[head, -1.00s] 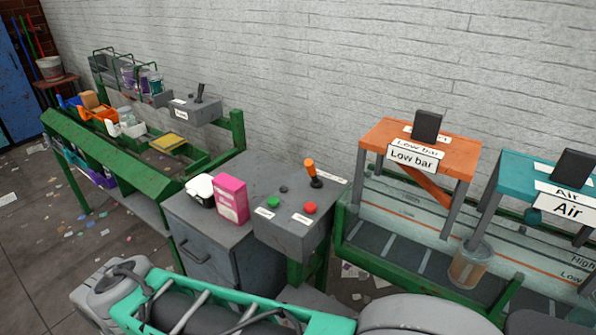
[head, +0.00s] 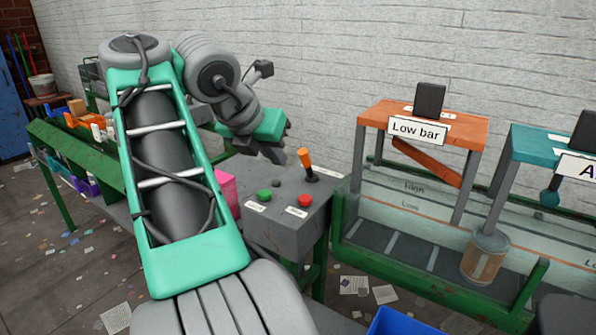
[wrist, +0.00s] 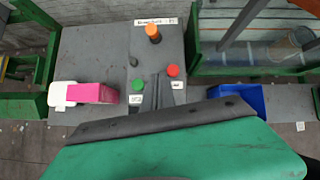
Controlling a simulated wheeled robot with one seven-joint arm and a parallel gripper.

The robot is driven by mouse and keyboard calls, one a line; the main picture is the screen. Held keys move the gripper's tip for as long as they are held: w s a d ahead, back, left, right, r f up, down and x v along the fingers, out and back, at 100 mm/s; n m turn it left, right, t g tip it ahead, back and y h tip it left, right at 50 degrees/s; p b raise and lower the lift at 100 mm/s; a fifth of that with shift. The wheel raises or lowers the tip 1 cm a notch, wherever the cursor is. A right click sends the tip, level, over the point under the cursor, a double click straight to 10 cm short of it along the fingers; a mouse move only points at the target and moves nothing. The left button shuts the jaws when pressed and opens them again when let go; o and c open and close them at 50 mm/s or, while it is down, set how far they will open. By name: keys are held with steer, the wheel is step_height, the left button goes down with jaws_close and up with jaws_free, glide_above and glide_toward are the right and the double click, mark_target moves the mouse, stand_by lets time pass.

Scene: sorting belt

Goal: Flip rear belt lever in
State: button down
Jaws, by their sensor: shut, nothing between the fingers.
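A lever with an orange handle (head: 305,158) stands on the far part of a grey control box (head: 285,215). Its handle leans slightly left in the head view. In the wrist view the orange lever top (wrist: 153,33) shows near the top centre, below a white label whose text is too small to read surely. My gripper (head: 279,156) is shut and empty, just left of the lever and apart from it, above the box. In the wrist view my gripper (wrist: 157,90) points toward the lever from below.
A green button (head: 264,195) and a red button (head: 305,200) sit in front of the lever. A pink box (head: 226,190) stands left, partly behind my arm. An orange "Low bar" stand (head: 455,125) is to the right. A blue bin (head: 400,322) is at the bottom.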

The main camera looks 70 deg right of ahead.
mark_target(307, 165)
steer(key=b+x, duration=0.5)
steer(key=x, duration=0.5)
steer(key=shift+f, duration=0.4)
steer(key=d+r+p, duration=0.1)
steer(key=d+r, duration=0.1)
steer(key=shift+w+d+r, duration=0.1)
steer(key=shift+d, duration=0.25)
steer(key=shift+d+r, duration=0.15)
steer(key=shift+d, duration=0.3)
steer(key=shift+p, duration=0.3)
